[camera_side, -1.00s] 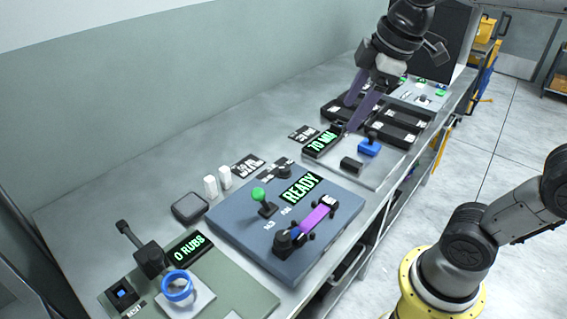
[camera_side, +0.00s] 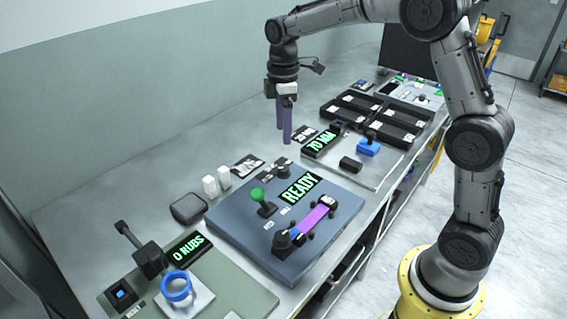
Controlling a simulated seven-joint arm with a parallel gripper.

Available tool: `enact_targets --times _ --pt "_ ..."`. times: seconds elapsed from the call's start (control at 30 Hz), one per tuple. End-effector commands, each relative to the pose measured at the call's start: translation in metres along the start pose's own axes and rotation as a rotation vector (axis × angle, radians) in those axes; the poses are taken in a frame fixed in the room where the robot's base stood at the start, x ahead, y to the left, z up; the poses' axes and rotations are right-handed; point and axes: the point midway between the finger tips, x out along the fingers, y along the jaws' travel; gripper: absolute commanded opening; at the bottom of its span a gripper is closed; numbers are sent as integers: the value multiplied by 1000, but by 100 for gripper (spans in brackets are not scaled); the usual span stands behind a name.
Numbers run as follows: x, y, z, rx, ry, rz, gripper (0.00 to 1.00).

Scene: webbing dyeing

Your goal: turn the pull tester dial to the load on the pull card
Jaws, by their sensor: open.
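The pull tester (camera_side: 240,228) is a blue-grey panel with a lit READY display (camera_side: 300,188), a green-topped lever (camera_side: 261,199) and a purple webbing strip (camera_side: 314,217) held between black clamps. A black knob at its back edge looks like the dial (camera_side: 283,171); its setting is too small to read. My gripper (camera_side: 284,133) points down with purple fingers, open and empty. It hangs above the table, beyond the dial in the picture and apart from it.
A green panel with a 0 RUBS display (camera_side: 187,246) and a blue ring (camera_side: 176,286) is at front left. Two white cylinders (camera_side: 216,183) and a dark box (camera_side: 188,207) stand left of the tester. A 70 MM display (camera_side: 319,145) and black trays (camera_side: 372,118) are farther back.

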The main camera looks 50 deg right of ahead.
Motion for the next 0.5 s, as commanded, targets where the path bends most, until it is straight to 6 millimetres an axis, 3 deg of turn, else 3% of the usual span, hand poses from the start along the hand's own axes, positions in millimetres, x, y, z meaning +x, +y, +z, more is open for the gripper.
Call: enact_targets --times 0.3,0.5 --pt "64 -1 1 0 -3 -5 70" --pt "95 -1 0 0 -2 -3 70"
